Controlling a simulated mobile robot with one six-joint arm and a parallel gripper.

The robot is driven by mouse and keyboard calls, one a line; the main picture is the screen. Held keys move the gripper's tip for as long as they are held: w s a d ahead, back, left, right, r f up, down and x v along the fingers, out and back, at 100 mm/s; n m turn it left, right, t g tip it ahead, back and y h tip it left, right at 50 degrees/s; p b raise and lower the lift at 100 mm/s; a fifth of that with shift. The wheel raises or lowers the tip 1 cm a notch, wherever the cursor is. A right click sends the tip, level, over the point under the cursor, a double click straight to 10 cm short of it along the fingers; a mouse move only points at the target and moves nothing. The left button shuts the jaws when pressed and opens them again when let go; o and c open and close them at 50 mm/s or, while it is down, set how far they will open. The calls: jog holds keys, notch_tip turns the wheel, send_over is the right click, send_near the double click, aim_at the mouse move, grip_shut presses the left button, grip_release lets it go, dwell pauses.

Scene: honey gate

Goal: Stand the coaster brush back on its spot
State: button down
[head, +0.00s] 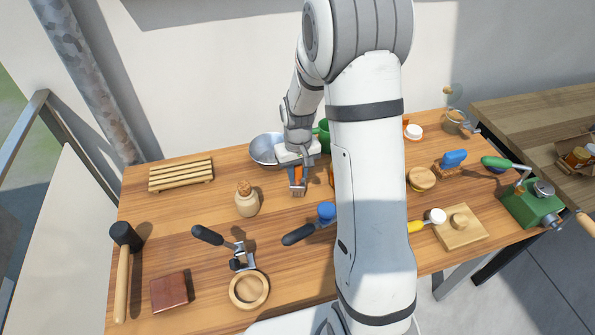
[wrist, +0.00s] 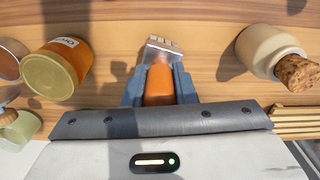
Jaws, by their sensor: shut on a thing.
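My gripper (head: 298,188) is shut on an orange-handled tool (wrist: 159,82), its fingers on both sides of the handle. The tool's pale grey head (wrist: 160,50) points away from my palm in the wrist view. In the head view the tool hangs head down over the middle of the table; I cannot tell whether it touches the wood. Its head is too small to tell bristles for certain. A blue-topped, brown-based thing (head: 453,160), also brush-like, sits at the right. No marked spot is clear to me.
A corked jar (head: 247,201) stands left of my gripper, also in the wrist view (wrist: 268,50). An amber jar (wrist: 57,67) is on the other side. A metal bowl (head: 265,149) is behind. A wooden ring (head: 249,290) lies in front. My arm hides part of the table.

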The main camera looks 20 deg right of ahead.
jog(key=shift+f+b, duration=0.6)
jog(key=shift+f, duration=0.2)
jog(key=c, duration=1.1)
grip_release()
jog(key=shift+r, duration=0.1)
jog(key=shift+r+p, duration=2.6)
jog(key=shift+r, duration=1.35)
